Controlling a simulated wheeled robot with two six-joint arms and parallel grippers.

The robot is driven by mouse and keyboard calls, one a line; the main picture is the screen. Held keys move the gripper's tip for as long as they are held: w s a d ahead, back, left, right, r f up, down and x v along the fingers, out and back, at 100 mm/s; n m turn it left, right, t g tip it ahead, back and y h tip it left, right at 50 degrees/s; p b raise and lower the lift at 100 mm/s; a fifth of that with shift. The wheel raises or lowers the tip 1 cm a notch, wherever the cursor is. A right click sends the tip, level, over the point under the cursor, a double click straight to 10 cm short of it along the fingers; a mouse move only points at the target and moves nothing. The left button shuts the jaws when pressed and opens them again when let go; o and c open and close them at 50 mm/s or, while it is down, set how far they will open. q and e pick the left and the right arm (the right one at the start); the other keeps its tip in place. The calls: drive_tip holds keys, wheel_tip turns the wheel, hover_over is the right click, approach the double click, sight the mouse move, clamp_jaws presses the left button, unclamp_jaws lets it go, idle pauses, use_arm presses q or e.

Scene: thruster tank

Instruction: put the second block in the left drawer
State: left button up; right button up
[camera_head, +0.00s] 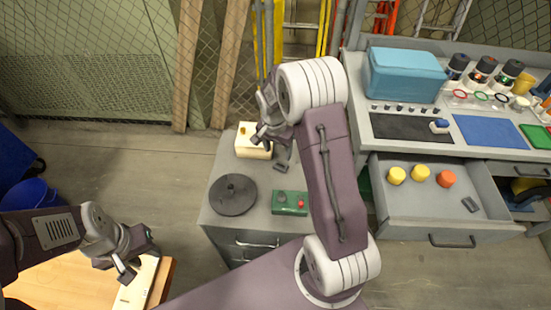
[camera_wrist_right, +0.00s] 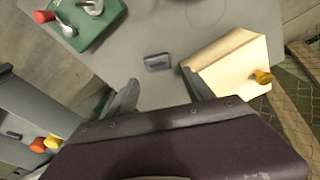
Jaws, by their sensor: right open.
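A small dark grey block (camera_head: 280,167) lies on the grey cabinet top; it also shows in the right wrist view (camera_wrist_right: 157,62). Another dark grey block (camera_head: 470,204) lies in the open left drawer (camera_head: 405,212) of the workbench, beside two yellow pieces (camera_head: 408,174) and an orange piece (camera_head: 445,178). My right gripper (camera_head: 265,135) is above the cabinet top, open and empty; in the wrist view its fingers (camera_wrist_right: 160,92) are apart, with the block beyond their tips. My left gripper (camera_head: 124,272) is over the wooden table at lower left; its jaw opening is unclear.
On the cabinet top are a cream box (camera_head: 252,141), a dark round disc (camera_head: 233,195) and a green control box (camera_head: 290,203). The bench carries a blue case (camera_head: 404,75), a blue mat (camera_head: 490,131) and bottles. My right arm crosses between cabinet and drawer.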

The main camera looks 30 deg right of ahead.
sight(280, 165)
drive_tip(key=f, duration=0.4)
drive_tip(key=shift+d+f, duration=0.25)
drive_tip(key=shift+d, duration=0.05)
drive_tip(key=f, duration=0.3)
drive_tip(key=shift+d+f, duration=0.3)
drive_tip(key=shift+f, duration=0.05)
drive_tip(key=shift+w+f, duration=0.15)
drive_tip(key=shift+f, duration=0.15)
drive_tip(key=shift+r, duration=0.1)
clamp_jaws()
